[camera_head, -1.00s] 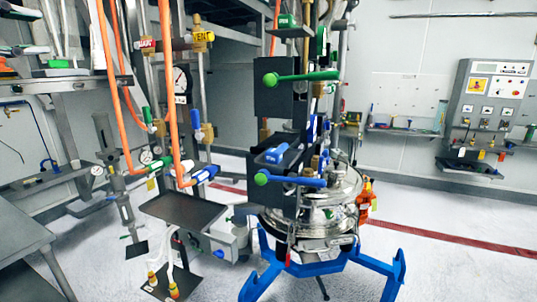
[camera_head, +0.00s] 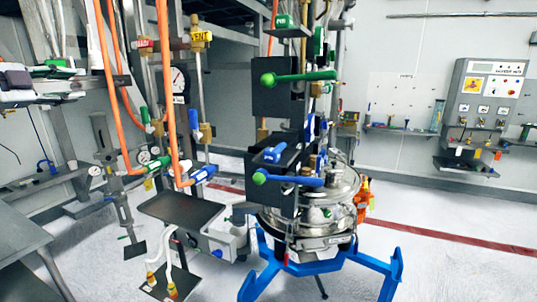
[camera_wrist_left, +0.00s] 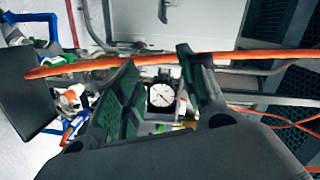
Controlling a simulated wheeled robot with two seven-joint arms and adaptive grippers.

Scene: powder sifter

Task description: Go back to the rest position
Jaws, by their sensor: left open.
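My left gripper (camera_head: 62,84) is at the left edge of the head view, beside the pipes. In the left wrist view its two green-padded fingers (camera_wrist_left: 156,57) are spread apart with nothing held between them. An orange hose (camera_wrist_left: 85,66) crosses the picture at the fingertips; I cannot tell whether it touches them. A round white gauge (camera_wrist_left: 160,95) shows in the gap behind the fingers. My right gripper is in no view.
Orange hoses (camera_head: 169,95) and a pressure gauge (camera_head: 179,79) stand right of the gripper. A steel vessel on a blue stand (camera_head: 320,266) is in the middle. A grey table (camera_head: 18,237) is at lower left. White floor on the right is clear.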

